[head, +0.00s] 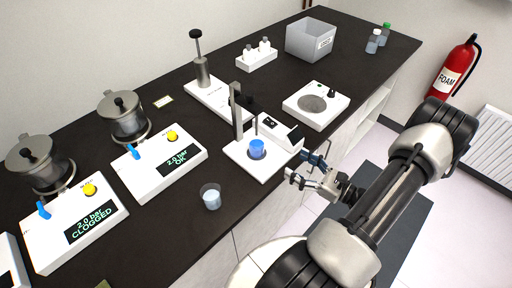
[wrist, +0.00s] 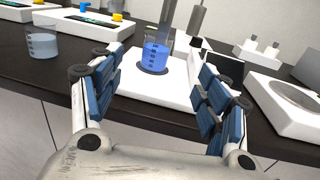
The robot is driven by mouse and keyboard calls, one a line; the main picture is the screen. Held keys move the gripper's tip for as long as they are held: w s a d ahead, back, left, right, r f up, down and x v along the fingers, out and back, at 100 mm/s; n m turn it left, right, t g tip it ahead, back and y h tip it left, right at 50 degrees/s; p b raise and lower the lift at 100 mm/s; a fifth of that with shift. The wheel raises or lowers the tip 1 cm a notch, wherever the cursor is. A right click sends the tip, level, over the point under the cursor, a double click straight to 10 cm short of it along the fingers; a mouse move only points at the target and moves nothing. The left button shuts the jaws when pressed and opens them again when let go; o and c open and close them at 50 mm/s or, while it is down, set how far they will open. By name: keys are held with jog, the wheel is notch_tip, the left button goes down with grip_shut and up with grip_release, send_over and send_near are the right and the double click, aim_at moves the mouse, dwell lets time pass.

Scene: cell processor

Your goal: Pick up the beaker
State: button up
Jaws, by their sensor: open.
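A beaker with blue liquid (head: 256,150) stands upright on a white stirrer-like device (head: 240,155) with an upright post. In the wrist view this blue beaker (wrist: 155,58) appears between and beyond my fingers. A second beaker, clear with pale contents (head: 211,198), stands on the dark bench left of the device; it shows at the upper left of the wrist view (wrist: 41,43). My gripper (head: 304,168) is open and empty at the bench's front edge, in front of the device. The fingers (wrist: 160,66) have blue pads and touch neither beaker.
Two white pressure units stand to the left, one reading OK (head: 178,160), one CLOGGED (head: 90,228). A press-like device (head: 203,80), a white plate device (head: 316,106) and a grey bin (head: 310,42) stand further back. Bare bench lies around the clear beaker.

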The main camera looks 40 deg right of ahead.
aim_at(263, 146)
jog(key=w, duration=0.3)
jog(key=w+a+b, duration=0.1)
jog(key=w, duration=0.3)
jog(key=w+a, duration=0.1)
jog(key=w, duration=0.3)
jog(key=shift+w+a, duration=0.1)
jog(key=shift+a, duration=0.15)
jog(key=w, duration=0.1)
jog(key=w+b, duration=0.1)
jog(key=w, duration=0.1)
jog(key=w+a, duration=0.1)
jog(key=w, duration=0.1)
jog(key=shift+f+b, duration=0.25)
jog(key=shift+b, duration=0.05)
jog(key=shift+c, duration=0.5)
jog(key=c, duration=1.1)
